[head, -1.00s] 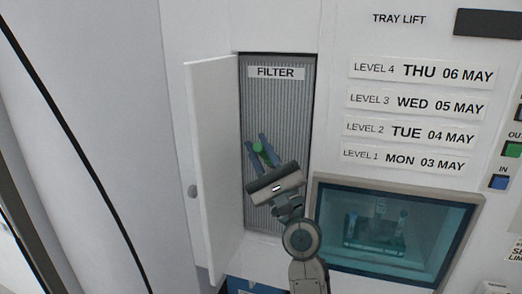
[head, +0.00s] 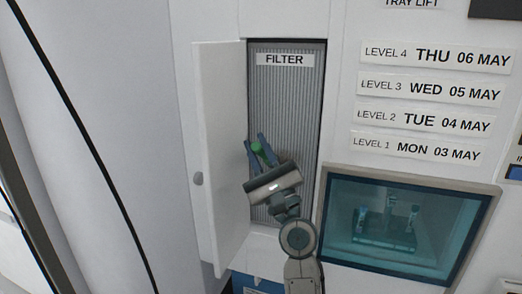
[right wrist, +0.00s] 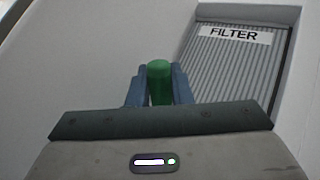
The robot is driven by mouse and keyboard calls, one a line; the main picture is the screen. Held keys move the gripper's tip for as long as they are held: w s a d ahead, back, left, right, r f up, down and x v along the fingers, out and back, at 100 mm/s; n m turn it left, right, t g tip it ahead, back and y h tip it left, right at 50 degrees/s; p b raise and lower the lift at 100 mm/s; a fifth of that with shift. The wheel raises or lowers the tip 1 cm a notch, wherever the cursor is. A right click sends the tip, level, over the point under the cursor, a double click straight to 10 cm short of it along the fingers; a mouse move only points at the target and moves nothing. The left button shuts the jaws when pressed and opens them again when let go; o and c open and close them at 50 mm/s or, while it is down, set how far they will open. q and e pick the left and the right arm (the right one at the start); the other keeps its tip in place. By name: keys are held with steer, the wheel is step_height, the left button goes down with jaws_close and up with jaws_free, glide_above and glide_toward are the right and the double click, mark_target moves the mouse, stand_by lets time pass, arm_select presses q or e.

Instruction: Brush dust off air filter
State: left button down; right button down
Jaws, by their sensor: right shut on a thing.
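The air filter (head: 292,100) is a tall grey ribbed panel labelled FILTER, set in a recess behind an open white door. It also shows at the upper right of the right wrist view (right wrist: 228,68). My right gripper (head: 258,146) is in front of the lower left part of the filter, shut on a green handle (head: 257,148). The green handle stands up between the two blue fingers in the right wrist view (right wrist: 159,80). The brush bristles are not visible, so I cannot tell whether they touch the filter. I see no clear dust. My left gripper is not in view.
The open white door (head: 218,110) stands to the left of the recess, close to my right gripper. A teal-lit window (head: 405,222) with a tray and tubes inside is at the lower right. Dated level labels (head: 434,90) are on the wall above it.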

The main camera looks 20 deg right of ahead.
steer(key=shift+w+a+f, duration=0.2)
steer(key=shift+a+f, duration=0.05)
steer(key=shift+f, duration=0.2)
steer(key=shift+w+a+f+b, duration=0.2)
steer(key=shift+a+f+b, duration=0.3)
steer(key=shift+b, duration=0.45)
steer(key=shift+d, duration=0.25)
